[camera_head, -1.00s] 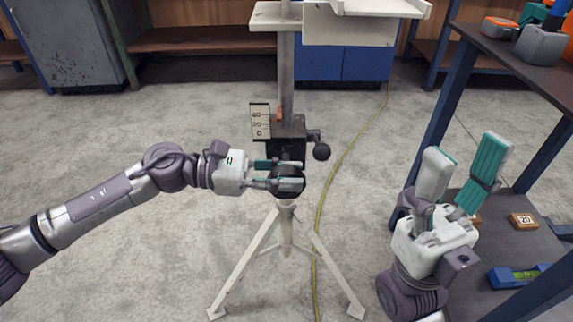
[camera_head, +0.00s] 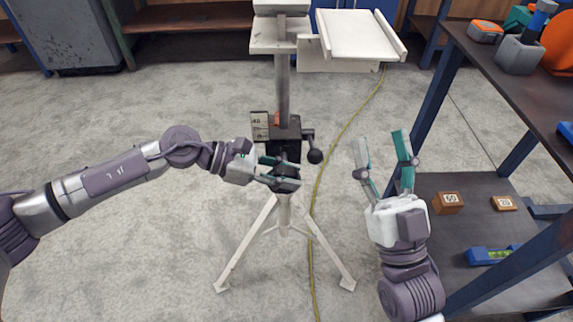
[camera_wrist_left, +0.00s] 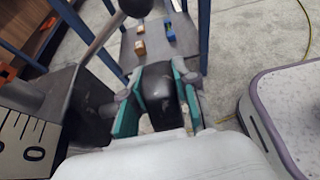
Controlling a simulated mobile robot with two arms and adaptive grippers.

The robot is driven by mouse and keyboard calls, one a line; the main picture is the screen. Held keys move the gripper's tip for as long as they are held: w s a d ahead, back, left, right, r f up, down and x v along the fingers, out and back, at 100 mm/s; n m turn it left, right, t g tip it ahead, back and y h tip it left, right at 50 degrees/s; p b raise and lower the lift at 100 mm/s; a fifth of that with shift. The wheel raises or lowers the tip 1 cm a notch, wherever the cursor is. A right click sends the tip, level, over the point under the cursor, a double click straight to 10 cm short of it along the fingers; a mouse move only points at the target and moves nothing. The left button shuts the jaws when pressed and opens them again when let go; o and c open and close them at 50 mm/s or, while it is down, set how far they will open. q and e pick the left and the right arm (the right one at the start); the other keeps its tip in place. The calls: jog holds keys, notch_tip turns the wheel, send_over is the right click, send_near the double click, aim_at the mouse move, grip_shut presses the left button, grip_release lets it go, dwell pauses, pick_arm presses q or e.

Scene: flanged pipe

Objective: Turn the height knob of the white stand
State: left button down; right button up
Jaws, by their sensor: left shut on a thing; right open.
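The white stand (camera_head: 284,225) is upright on splayed tripod legs, with a grey post, a white platform on top and a black block (camera_head: 285,135) bearing a scale plate (camera_head: 259,126). A black round knob (camera_head: 287,171) is on the block's front side. My left gripper (camera_head: 284,172) is shut on this knob, its fingers on either side. In the left wrist view the dark knob (camera_wrist_left: 157,88) is between the two teal-padded fingers. A crank with a black ball (camera_head: 315,157) sticks out to the block's right. My right gripper (camera_head: 382,150) is open and empty, fingers up, right of the stand.
A dark shelf table (camera_head: 470,190) at the right holds wooden blocks marked 50 (camera_head: 447,203) and 20 (camera_head: 504,203) and a blue level (camera_head: 490,256) on its lower shelf. A yellow cable (camera_head: 336,150) runs along the floor behind the stand. The floor at left is clear.

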pick_arm(q)
jog(key=shift+r+y+p, duration=0.2)
jog(key=shift+y+p, duration=0.1)
jog(key=shift+p, duration=0.35)
jog(key=shift+y+p, duration=0.4)
jog(key=shift+p, duration=0.55)
pick_arm(e)
jog(key=w+d+f+g+h, duration=0.1)
jog(key=w+f+g+h, duration=0.2)
jog(key=f+g, duration=0.75)
pick_arm(q)
jog(key=shift+d+f+y+p, duration=0.1)
jog(key=shift+y+p, duration=0.2)
jog(key=shift+p, duration=0.4)
jog(key=shift+f+p, duration=0.15)
jog(key=shift+p, duration=0.3)
jog(key=shift+y, duration=0.3)
pick_arm(e)
jog(key=s+d+f+g+h, duration=0.2)
jog(key=s+f+g, duration=0.4)
jog(key=f, duration=0.6)
jog(key=shift+s+d+f+m, duration=0.15)
jog(key=shift+s+d+m, duration=0.25)
jog(key=shift+d, duration=0.3)
pick_arm(q)
jog(key=c, duration=0.9)
grip_release()
